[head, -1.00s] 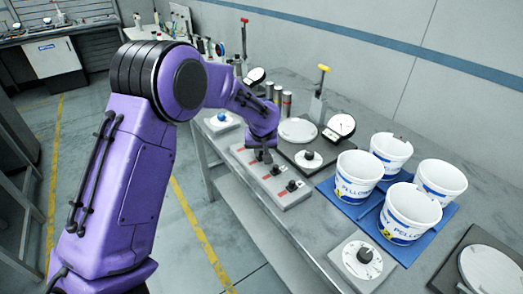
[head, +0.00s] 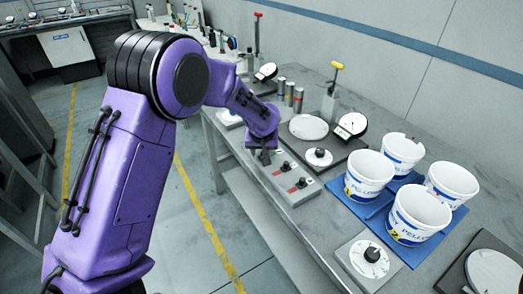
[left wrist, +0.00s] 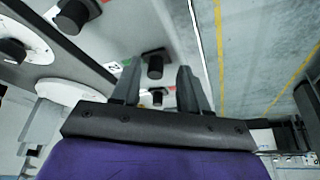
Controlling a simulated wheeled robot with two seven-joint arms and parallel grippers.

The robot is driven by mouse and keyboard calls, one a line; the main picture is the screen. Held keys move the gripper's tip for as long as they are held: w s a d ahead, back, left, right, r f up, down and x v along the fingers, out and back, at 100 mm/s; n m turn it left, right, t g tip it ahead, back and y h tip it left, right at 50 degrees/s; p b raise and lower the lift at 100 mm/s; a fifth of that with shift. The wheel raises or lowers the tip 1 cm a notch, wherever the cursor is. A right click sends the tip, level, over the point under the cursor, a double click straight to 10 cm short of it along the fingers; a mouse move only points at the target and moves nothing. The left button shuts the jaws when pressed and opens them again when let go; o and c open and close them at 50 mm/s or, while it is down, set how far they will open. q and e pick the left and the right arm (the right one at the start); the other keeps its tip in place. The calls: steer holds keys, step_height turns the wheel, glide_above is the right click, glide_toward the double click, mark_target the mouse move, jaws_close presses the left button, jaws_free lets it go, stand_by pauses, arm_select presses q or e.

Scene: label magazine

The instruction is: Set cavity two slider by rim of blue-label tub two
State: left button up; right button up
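The slider box (head: 297,195) is a grey panel with several black knobs and red marks, at the table's front edge. My left gripper (head: 265,155) is over its far end and hides that part in the head view. In the left wrist view, my left gripper (left wrist: 157,88) has its fingers apart, with a small black knob (left wrist: 157,97) seen between them; contact cannot be told. Another black knob (left wrist: 155,62) is beside a label that looks like a 2. Blue-label tub two (head: 417,215) is white, with a yellow 2 tag, upright at the front. My right gripper is not in view.
Blue-label tub one (head: 368,178) and two other white tubs (head: 400,153) (head: 450,182) stand with it on a blue mat (head: 350,208). A dial box (head: 368,262) is in front. A round-plate gauge stand (head: 308,127) is behind the slider box.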

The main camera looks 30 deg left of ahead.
arm_select(q)
steer(key=shift+d+r, duration=0.1)
steer(key=shift+r, duration=0.05)
steer(key=b+v, duration=0.1)
steer(key=v, duration=0.9)
steer(key=shift+s, duration=0.2)
